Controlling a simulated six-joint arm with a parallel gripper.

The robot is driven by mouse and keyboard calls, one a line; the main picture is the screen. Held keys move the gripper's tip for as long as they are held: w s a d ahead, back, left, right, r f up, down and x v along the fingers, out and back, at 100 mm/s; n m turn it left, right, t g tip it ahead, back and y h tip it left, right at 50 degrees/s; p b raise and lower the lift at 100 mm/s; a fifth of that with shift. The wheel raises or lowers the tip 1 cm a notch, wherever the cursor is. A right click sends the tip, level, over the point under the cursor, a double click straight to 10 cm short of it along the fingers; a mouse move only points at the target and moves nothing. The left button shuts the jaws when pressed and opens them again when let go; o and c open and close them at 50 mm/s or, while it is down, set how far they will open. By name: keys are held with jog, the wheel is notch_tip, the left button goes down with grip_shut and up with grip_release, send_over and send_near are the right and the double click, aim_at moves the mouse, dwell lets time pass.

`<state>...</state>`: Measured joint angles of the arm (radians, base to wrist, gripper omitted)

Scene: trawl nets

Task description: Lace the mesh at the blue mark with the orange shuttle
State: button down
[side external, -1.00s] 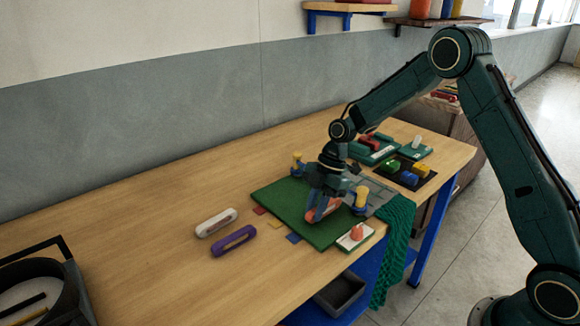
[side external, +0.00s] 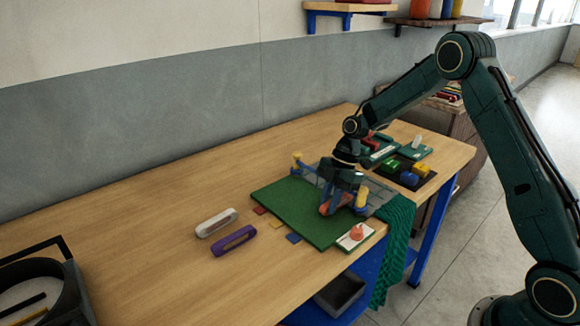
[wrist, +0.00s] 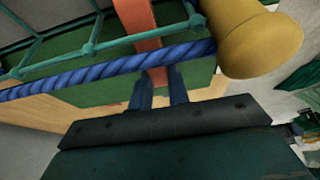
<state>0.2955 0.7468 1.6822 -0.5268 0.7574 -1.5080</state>
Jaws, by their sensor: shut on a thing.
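My gripper (side external: 333,205) is shut on the orange shuttle (side external: 325,208) low over the right part of the green board (side external: 275,197). In the wrist view the orange shuttle (wrist: 143,22) runs up from between my fingers (wrist: 158,92). The blue rope (wrist: 90,74) crosses in front of it, and green mesh cords (wrist: 90,47) lie beyond the rope. A yellow post (wrist: 258,38) stands right of the shuttle. A blue square (side external: 293,238) lies at the board's near-left edge, beside yellow (side external: 276,225) and red (side external: 260,211) squares. My gripper hides part of the mesh.
White (side external: 216,222) and purple (side external: 234,240) shuttles lie left of the board. A white card with an orange piece (side external: 356,234) sits at its front right corner. Green netting (side external: 395,240) hangs off the table edge. A dark tray (side external: 405,175) stands behind right.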

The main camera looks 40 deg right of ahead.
jog(key=shift+d, duration=0.85)
jog(key=c, duration=1.3)
grip_release()
jog(key=shift+o, duration=0.2)
jog(key=shift+d+r, duration=0.1)
jog(key=shift+r, duration=0.05)
jog(key=v, duration=1.3)
jog(key=shift+d+r, duration=0.15)
jog(key=shift+r, duration=0.05)
